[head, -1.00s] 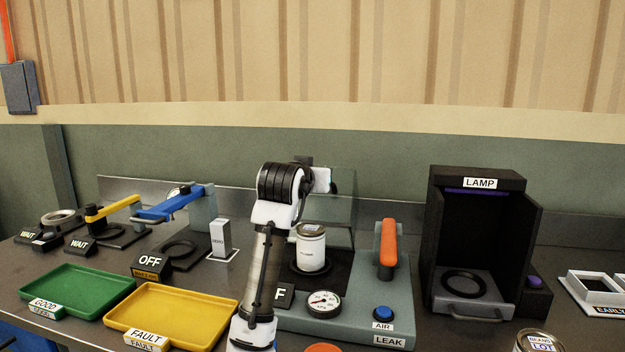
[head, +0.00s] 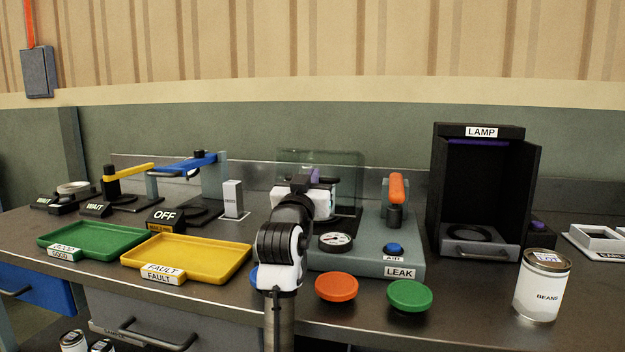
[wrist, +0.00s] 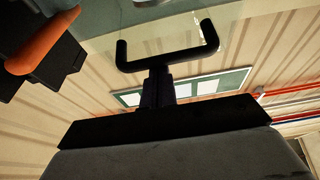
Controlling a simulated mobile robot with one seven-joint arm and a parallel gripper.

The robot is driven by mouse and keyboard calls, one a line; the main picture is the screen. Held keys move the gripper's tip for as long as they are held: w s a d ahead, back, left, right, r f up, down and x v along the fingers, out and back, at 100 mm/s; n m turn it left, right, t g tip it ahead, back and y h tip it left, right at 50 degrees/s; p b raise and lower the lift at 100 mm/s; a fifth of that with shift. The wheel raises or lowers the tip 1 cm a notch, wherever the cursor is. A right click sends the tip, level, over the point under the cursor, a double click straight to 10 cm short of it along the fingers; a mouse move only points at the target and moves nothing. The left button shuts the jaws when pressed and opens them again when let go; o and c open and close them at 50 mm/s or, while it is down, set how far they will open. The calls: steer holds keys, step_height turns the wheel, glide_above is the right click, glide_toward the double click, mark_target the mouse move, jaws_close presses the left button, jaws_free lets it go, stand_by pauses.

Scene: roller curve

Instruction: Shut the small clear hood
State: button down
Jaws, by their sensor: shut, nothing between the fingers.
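The clear hood (head: 345,158) stands up at the back of the grey leak station (head: 375,265) in the head view, looking raised. Its lower part is hidden by my arm. In the wrist view the hood's clear panel (wrist: 235,30) fills the top, with its black U-shaped handle (wrist: 190,55) just beyond my gripper (wrist: 157,78). My gripper's fingers are shut and empty, close to the handle's bar; I cannot tell whether they touch it. The station's seat is behind my arm in the head view.
An orange lever (head: 397,188), blue air button (head: 393,249) and gauge (head: 336,242) sit on the station. The black lamp box (head: 530,190) and a beans can (head: 543,290) are to the right. Yellow (head: 235,265) and green (head: 135,240) trays lie left.

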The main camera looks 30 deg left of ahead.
steer(key=shift+s+d+f+b, duration=0.1)
steer(key=shift+s+f+b, duration=0.2)
steer(key=shift+f, duration=0.4)
steer(key=shift+s+d+f+b, duration=0.1)
steer(key=shift+s+f+b, duration=0.2)
steer(key=shift+f, duration=0.35)
